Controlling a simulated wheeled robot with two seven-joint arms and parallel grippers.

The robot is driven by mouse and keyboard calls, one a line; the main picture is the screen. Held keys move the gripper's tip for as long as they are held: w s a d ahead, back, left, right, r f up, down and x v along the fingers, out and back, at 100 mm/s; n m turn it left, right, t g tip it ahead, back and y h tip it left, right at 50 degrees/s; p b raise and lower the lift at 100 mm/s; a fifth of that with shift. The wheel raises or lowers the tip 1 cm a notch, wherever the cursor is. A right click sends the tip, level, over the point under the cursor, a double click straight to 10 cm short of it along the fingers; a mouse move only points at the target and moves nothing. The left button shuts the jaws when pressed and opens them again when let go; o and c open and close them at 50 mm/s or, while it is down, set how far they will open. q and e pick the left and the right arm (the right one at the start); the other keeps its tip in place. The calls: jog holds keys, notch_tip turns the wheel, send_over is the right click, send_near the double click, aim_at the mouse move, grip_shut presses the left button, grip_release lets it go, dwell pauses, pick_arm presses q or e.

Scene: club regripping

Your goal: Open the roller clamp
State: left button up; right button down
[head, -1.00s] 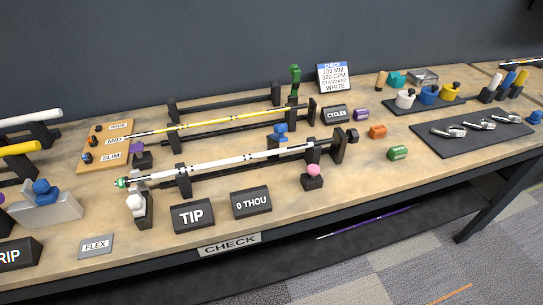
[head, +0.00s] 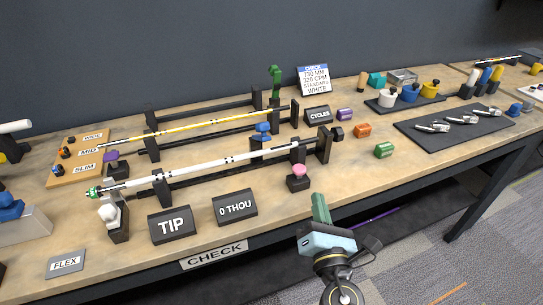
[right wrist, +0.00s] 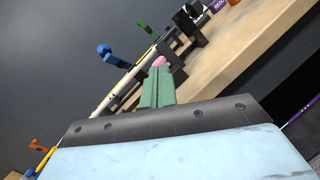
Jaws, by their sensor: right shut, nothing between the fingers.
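A white shaft (head: 205,165) lies across black stands on the bench. At its left end is a clamp with a white knob (head: 108,213). A pink knob (head: 299,170) sits on a dark block (head: 297,184) below the shaft's right part. A blue knob (head: 263,127) stands behind the shaft. I cannot tell which of these is the roller clamp. My right gripper (head: 320,203) has green fingers, shut and empty, in front of the bench edge, apart from the pink knob. In the right wrist view the pink knob (right wrist: 159,61) shows just beyond the fingertips (right wrist: 157,76). My left gripper is not in view.
TIP (head: 172,225) and 0 THOU (head: 235,207) blocks stand at the bench front. A yellow shaft (head: 200,128) lies behind the white one. A green cylinder (head: 384,150) and a dark mat (head: 455,130) are to the right. Bare bench lies right of the pink knob.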

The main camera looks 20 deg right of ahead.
jog(key=w+a+n+t+y, duration=0.2)
jog(key=a+n+y, duration=0.4)
jog(key=n, duration=0.4)
jog(key=p+x, duration=0.1)
jog(key=x, duration=0.8)
jog(key=shift+d+p, duration=0.1)
jog(key=shift+p, duration=0.3)
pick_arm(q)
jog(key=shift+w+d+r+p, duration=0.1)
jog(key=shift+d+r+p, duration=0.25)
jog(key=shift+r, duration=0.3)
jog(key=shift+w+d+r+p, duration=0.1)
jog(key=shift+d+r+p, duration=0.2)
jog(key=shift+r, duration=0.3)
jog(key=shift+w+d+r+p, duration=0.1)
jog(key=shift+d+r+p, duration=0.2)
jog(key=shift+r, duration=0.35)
pick_arm(e)
jog(key=shift+w+r, duration=0.5)
jog(key=shift+r, duration=0.3)
jog(key=shift+w+r, duration=0.55)
jog(key=shift+r, duration=0.25)
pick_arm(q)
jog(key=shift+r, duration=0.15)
